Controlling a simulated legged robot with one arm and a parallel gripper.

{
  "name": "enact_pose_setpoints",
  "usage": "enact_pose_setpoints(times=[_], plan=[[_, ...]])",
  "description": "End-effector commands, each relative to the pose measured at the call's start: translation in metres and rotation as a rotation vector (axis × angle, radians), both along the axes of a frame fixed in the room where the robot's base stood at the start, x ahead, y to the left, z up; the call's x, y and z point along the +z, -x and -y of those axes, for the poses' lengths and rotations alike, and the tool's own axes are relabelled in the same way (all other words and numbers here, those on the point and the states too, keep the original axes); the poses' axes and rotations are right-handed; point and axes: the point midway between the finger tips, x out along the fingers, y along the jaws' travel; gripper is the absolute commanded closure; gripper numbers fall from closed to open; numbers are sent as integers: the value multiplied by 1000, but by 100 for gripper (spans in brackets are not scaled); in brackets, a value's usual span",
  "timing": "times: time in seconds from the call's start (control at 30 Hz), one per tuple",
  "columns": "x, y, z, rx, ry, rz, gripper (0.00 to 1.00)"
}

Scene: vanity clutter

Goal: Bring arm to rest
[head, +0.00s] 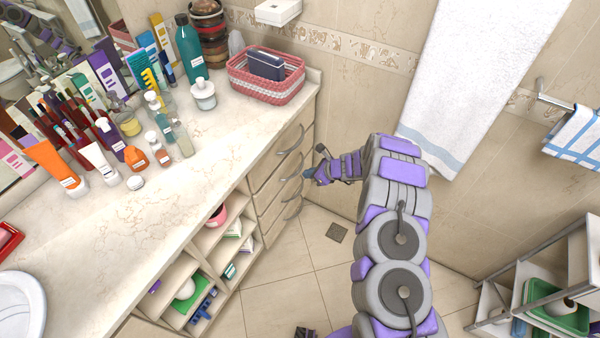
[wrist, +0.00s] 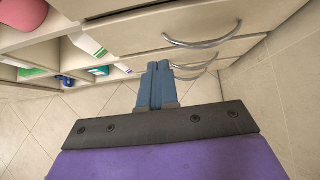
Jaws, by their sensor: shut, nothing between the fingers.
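My gripper (head: 311,174) is at the end of my grey and purple arm in the head view, in front of the vanity's drawer front (head: 281,160) at its right end. In the wrist view my gripper's blue fingers (wrist: 156,80) are together and hold nothing. The fingers point toward the drawers and their curved metal handles (wrist: 203,40). I cannot tell the exact gap between the fingertips and the drawers.
The vanity top (head: 130,225) carries many bottles, tubes and a pink basket (head: 265,82). Open shelves (head: 195,262) sit below it. A white towel (head: 470,75) hangs on the wall. A metal rack (head: 540,265) stands at right. Tiled floor (head: 290,290) is clear left of my arm.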

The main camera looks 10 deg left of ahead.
Motion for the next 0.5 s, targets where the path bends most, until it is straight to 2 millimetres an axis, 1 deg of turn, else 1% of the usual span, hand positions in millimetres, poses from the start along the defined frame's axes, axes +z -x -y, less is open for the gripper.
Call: enact_pose_setpoints(times=[0.27,0.33,0.37,0.43,0.5], plan=[[2,2,-3,3,9,1,100],[5,2,-4,9,8,6,100],[9,2,-5,16,6,11,100],[24,5,-7,50,1,29,100],[46,11,-12,101,-2,56,100]])
